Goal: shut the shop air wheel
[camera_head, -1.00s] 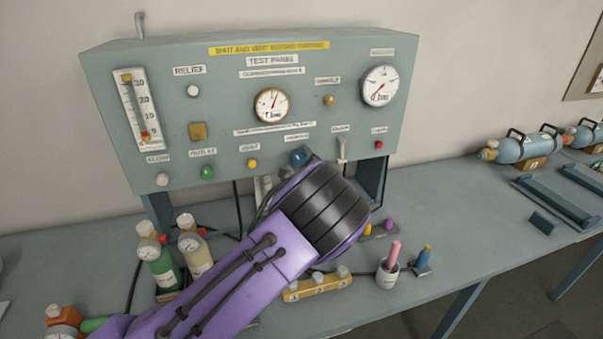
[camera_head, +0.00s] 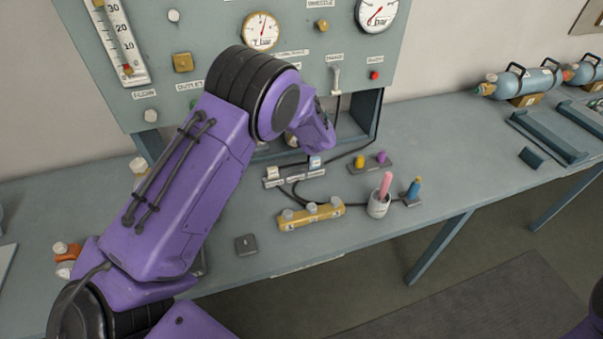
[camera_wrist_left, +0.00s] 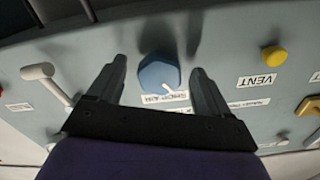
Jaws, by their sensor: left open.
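The shop air wheel is a blue knob (camera_wrist_left: 159,74) on the test panel, with a label partly reading "SHOP AIR" beside it in the left wrist view. My left gripper (camera_wrist_left: 158,80) is open, its two dark fingers on either side of the blue knob in that picture. I cannot tell whether the fingers touch it or how far they stand from the panel. In the head view my purple left arm covers the blue knob and the gripper's fingers. My right gripper is not in view.
The panel (camera_head: 215,20) carries gauges, a yellow vent knob (camera_wrist_left: 274,55) and a white lever (camera_wrist_left: 38,71).

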